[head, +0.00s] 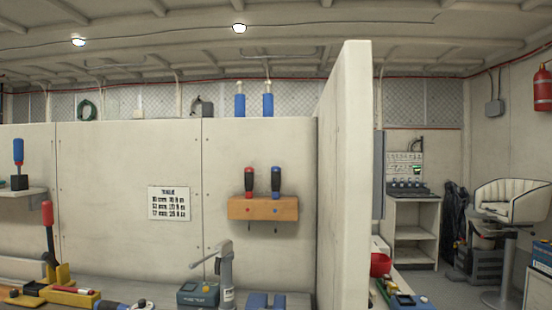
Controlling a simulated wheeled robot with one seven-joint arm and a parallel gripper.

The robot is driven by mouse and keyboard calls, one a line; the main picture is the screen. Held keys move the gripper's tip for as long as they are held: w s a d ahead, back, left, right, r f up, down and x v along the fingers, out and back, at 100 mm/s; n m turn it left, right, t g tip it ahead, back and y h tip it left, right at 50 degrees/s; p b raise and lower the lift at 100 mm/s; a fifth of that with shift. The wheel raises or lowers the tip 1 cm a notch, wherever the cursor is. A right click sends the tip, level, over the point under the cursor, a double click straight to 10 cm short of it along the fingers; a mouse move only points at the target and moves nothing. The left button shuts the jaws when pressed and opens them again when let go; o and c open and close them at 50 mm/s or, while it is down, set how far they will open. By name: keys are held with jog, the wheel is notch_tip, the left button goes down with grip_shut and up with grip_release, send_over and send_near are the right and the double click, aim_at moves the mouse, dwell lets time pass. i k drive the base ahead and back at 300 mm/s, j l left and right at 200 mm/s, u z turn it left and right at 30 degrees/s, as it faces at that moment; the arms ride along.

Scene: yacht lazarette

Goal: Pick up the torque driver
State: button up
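No label marks one tool as the torque driver, so I cannot tell which it is. A red-handled driver (249,180) and a dark blue-handled driver (275,180) stand upright in a wooden holder (262,209) on the partition wall. Their thin tips show below the holder. A driver with a blue handle and red lower part (18,153) stands upright in a dark block on a small shelf (20,193) at the far left. A red-handled tool (48,218) stands near a yellow holder at the lower left. My gripper is not in view.
A bench (165,290) runs along the bottom, with a grey-green box (198,294), a grey upright device (226,272) and yellow trays (72,296). A partition end (344,180) juts forward.

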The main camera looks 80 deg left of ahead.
aim_at(18, 145)
jog(key=u, duration=3.85)
jog(key=i+j+z, duration=0.15)
jog(key=z, duration=0.45)
jog(key=i+j+z, duration=0.15)
jog(key=j, duration=0.2)
jog(key=i+j+z, duration=0.3)
jog(key=j, duration=0.4)
jog(key=i+j+z, duration=0.15)
jog(key=j, duration=0.2)
